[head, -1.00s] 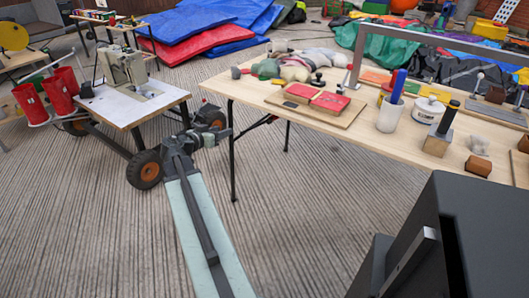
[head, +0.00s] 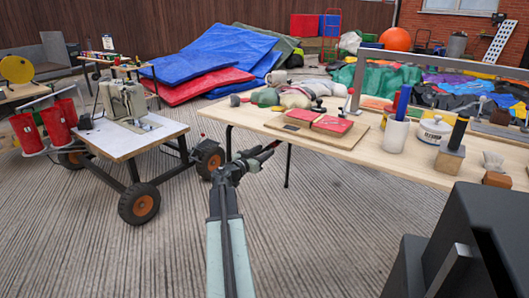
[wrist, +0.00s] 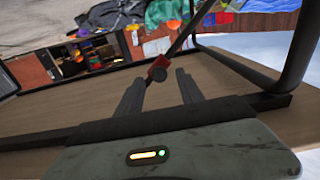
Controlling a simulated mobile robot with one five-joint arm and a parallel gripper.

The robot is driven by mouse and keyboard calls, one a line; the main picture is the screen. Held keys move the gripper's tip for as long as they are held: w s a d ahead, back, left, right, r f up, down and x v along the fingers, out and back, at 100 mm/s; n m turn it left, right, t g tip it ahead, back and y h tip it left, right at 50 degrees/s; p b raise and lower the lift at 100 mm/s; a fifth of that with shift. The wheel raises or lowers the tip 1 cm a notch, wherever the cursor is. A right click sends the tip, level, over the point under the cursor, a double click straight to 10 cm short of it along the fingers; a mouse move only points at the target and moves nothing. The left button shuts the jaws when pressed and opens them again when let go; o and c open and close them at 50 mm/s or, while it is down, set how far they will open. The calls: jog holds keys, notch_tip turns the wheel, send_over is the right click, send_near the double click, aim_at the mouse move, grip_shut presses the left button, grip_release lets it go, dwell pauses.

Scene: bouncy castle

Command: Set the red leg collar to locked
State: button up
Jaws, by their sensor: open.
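The red leg collar (wrist: 157,70) sits on a thin dark leg or brace under the wooden table, with a dark round knob beside it. In the wrist view it lies between the tips of my gripper's two open fingers (wrist: 161,77), but how far off it is cannot be told. Whether it is locked cannot be told either. In the head view my gripper (head: 258,156) is low at the left end of the long wooden table (head: 255,117). A small reddish spot shows at its tip there, too small to make out.
A wheeled cart (head: 125,145) stands left of my arm. Dark frame bars (wrist: 245,75) cross the wrist view at right. Paved floor is clear between cart and table.

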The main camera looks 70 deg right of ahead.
jog(key=shift+s+d, duration=0.2)
jog(key=shift+d, duration=0.5)
jog(key=shift+c, duration=0.4)
grip_shut()
jog(key=shift+w, duration=0.1)
dwell(0.4)
